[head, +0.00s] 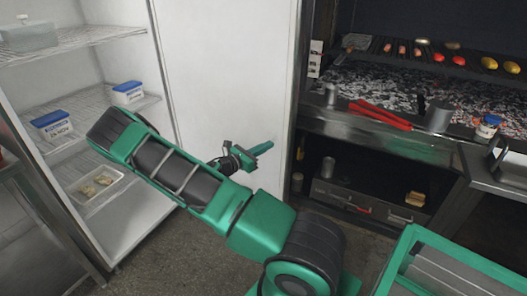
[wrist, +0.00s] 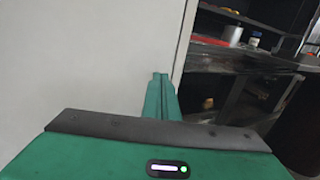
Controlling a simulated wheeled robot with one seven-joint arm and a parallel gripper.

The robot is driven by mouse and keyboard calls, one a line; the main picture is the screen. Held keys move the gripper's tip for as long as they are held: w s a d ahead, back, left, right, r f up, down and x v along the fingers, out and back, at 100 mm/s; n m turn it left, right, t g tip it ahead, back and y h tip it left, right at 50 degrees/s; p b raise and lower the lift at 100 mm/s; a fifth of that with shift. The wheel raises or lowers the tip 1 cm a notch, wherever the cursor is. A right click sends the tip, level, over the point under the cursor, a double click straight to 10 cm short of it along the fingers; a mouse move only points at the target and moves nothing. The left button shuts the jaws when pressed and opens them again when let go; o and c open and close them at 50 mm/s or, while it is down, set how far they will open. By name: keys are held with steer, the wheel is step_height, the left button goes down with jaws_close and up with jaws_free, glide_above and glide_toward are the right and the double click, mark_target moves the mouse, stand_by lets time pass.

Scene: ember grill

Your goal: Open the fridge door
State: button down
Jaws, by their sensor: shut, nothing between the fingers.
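The fridge stands open at the left of the head view, with its wire shelves (head: 75,42) exposed. Its white door (head: 225,75) is swung out to the right of the shelves and also fills the left of the wrist view (wrist: 85,60). My gripper (head: 262,149) is in front of the door's lower right part, its fingers pointing right toward the door's free edge. The fingers are shut and empty in the wrist view (wrist: 160,78). I cannot tell whether they touch the door. No handle shows.
Blue-lidded tubs (head: 52,125) and a clear tray of food (head: 96,185) sit on the fridge shelves. Right of the door is a charcoal grill (head: 400,85) with red-handled tongs (head: 380,115) on its ledge. Some grey floor (head: 160,245) is free below the door.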

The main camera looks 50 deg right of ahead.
stand_by(0.3)
steer(key=s+a, duration=0.3)
steer(key=a, duration=1)
steer(key=shift+s+a, duration=0.15)
steer(key=shift+a, duration=0.15)
steer(key=s+a+r+m+g+y, duration=0.2)
steer(key=s+r+m+g+y, duration=0.15)
steer(key=s+m+y, duration=0.85)
steer(key=s+a+r+m+t+y, duration=0.5)
steer(key=s+a+r+m, duration=0.5)
steer(key=a+r, duration=0.2)
steer(key=shift+s+r+m+t+y, duration=0.3)
steer(key=shift+r+m+t+y, duration=0.1)
steer(key=shift+r+y, duration=0.1)
